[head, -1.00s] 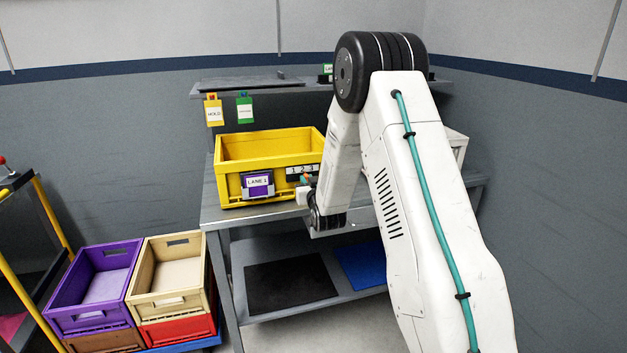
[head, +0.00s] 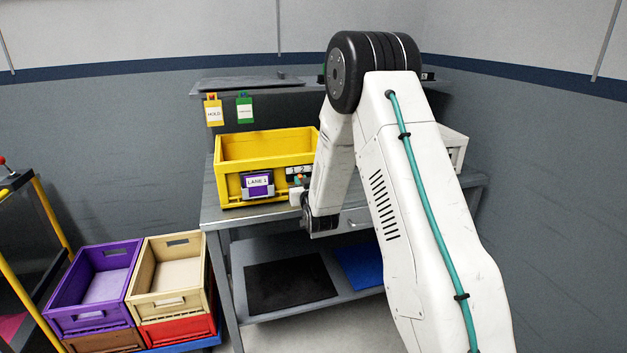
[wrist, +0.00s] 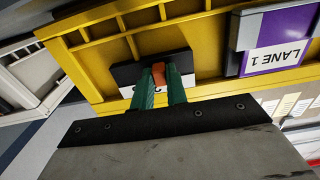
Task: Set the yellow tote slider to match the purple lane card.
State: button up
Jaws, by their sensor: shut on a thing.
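The yellow tote (head: 235,183) stands on the grey bench, its front facing me. The purple lane card (head: 257,184) sits in a holder on that front and reads LANE 1; it also shows in the wrist view (wrist: 275,58). To its right in the head view is the dark slider plate (head: 292,170) with white number marks, mostly covered by my gripper. In the wrist view the orange slider knob (wrist: 160,75) is between the green fingers of my gripper (wrist: 161,82), which is shut on it. The numbers beside the knob are largely hidden, so its exact setting is unclear.
A purple crate (head: 72,318) and a tan crate (head: 160,306) stand stacked left of the bench (head: 225,217). A HOLD tag (head: 214,113) and a green tag (head: 244,110) hang behind the tote. A pale bin (head: 455,148) stands right, behind my arm.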

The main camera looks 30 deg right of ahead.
jog(key=shift+w+a, duration=0.25)
jog(key=shift+a, duration=0.6)
dwell(0.6)
jog(key=o, duration=0.6)
jog(key=shift+c, duration=0.2)
jog(key=v, duration=0.7)
